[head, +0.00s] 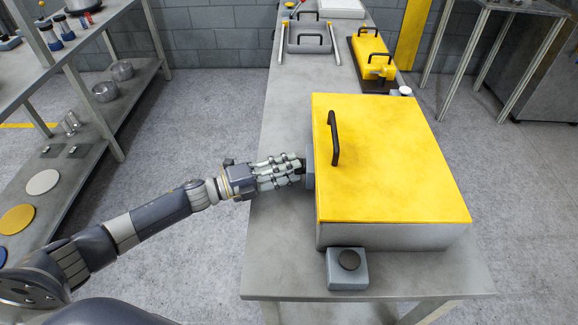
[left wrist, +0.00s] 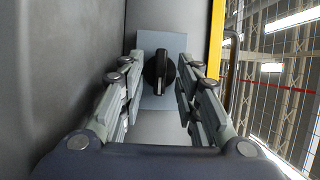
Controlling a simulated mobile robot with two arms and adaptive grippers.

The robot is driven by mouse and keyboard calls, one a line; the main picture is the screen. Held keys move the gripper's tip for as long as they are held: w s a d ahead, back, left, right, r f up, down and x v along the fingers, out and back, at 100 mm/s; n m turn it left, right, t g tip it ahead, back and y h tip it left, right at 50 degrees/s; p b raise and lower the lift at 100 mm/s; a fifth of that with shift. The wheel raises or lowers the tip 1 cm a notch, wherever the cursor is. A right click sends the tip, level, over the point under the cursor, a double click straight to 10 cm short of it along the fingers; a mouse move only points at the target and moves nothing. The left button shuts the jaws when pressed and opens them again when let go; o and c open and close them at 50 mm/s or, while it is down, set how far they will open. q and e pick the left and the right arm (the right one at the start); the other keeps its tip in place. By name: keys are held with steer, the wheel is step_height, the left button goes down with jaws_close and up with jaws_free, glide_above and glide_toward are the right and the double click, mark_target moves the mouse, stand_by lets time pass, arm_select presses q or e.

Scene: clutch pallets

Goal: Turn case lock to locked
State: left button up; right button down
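The case (head: 340,234) is a grey box with a closed yellow lid and a black handle, standing on the grey table. The case lock is a black knob (left wrist: 159,68) on a blue-grey plate (left wrist: 152,101) on the case's left side. My left gripper (head: 298,170) reaches that side from the left; its fingers mostly hide the knob in the head view. In the left wrist view my left gripper (left wrist: 162,75) is open, with fingers on both sides of the knob. Whether any finger touches it I cannot tell. My right gripper is not in view.
Farther back are a grey handled case (head: 308,38) and a yellow handled unit (head: 372,52). Shelves (head: 110,110) with bowls and discs stand at left.

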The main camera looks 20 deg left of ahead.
arm_select(q)
steer(key=shift+w+d, duration=0.15)
steer(key=shift+d, duration=0.05)
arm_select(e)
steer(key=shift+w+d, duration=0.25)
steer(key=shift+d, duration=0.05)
arm_select(q)
jaws_close()
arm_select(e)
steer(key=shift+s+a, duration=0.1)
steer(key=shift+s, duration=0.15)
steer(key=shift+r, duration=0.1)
